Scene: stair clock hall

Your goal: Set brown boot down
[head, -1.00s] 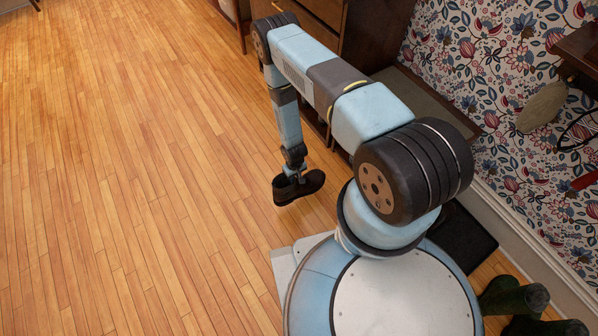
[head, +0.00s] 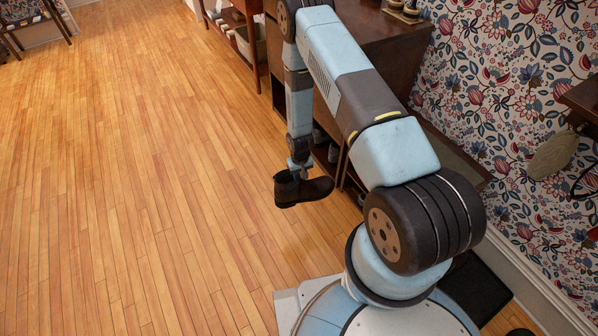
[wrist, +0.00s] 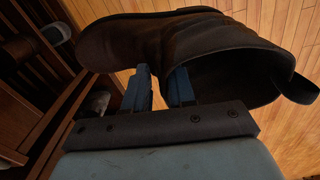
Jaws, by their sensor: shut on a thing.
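The brown boot (head: 312,190) hangs from my gripper (head: 299,172) above the wooden floor in the head view. Its sole faces down, its toe points right and its open top is at the left. In the wrist view the dark brown boot (wrist: 205,50) fills the upper part, with the shaft opening and a pull loop at the right. My gripper (wrist: 165,82) is shut on the boot's near edge, one finger outside and one at the opening. I cannot tell the exact height above the floor.
A dark wooden cabinet with a bench (head: 455,155) stands along the wallpapered wall at the right, close to my arm. Shoes sit in its lower cubbies (head: 328,150). A side table (head: 243,40) stands farther back. The wooden floor (head: 140,180) at the left is clear.

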